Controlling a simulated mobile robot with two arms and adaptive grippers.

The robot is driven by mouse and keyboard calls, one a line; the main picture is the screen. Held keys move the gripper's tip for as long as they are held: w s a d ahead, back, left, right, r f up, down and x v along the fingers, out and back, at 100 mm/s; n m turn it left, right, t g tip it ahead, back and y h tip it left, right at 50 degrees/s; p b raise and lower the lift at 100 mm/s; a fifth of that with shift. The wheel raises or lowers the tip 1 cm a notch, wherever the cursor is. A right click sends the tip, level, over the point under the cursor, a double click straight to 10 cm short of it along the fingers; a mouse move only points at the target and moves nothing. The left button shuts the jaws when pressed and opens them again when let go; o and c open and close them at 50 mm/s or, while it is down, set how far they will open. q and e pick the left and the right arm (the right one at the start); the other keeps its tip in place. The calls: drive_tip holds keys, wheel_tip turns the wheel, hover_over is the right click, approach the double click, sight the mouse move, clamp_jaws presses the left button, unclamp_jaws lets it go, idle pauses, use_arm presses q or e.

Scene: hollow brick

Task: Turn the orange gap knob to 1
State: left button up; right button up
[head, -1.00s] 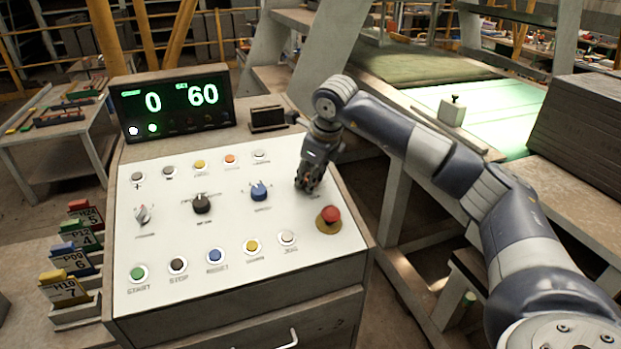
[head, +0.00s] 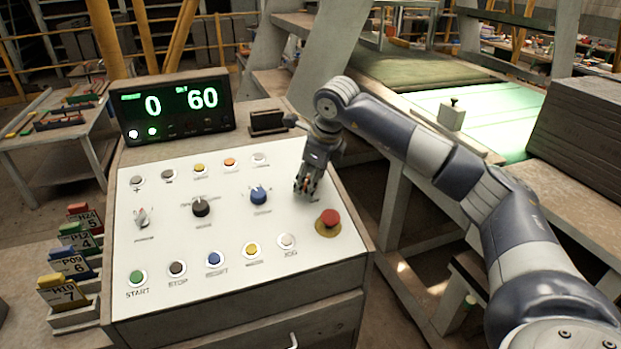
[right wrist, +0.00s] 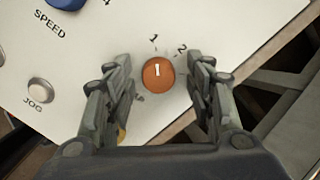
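The orange gap knob (right wrist: 158,76) shows in the right wrist view, a round cap with a short white mark near its upper edge. The mark points up, roughly at the printed 1 (right wrist: 153,38); the 2 (right wrist: 182,48) is to its right. My right gripper (right wrist: 161,64) has one finger on each side of the knob, with a visible gap on both sides. It is open and holds nothing. In the head view the right gripper (head: 306,190) is low over the right part of the white panel (head: 225,225) and hides the knob. My left gripper is not in view.
The red emergency button (head: 329,218) sits just in front of the right gripper. The blue knob (head: 258,195) is to its left, the black knob (head: 201,208) farther left. Rows of buttons line the panel. The display (head: 172,105) reads 0 and 60.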

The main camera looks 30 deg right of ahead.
drive_tip(key=v, duration=1.2)
idle(0.5)
